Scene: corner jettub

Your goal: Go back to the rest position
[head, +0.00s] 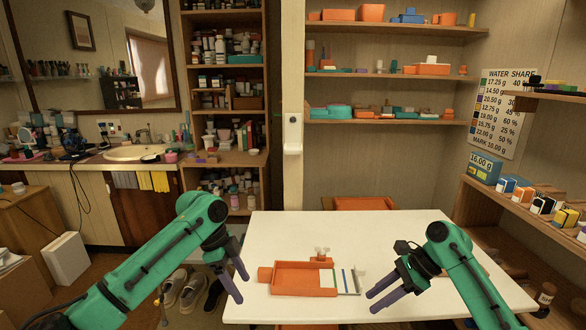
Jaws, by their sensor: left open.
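My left gripper (241,290) is in the head view, left of the orange tray, with its two dark fingers apart and pointing down over the table's left edge. My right gripper (371,302) is right of the tray, its fingers apart and pointing left and down over the white table. Both are empty. The orange tray (300,266) lies on the white table (290,225) between the two grippers and apart from both.
A small pale and orange item (322,254) stands behind the tray, and a white and blue piece (348,280) is at its right end. Shelves (483,200) stand close on the right. A chair (362,203) is behind the table. Shoes (192,292) lie on the floor at left.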

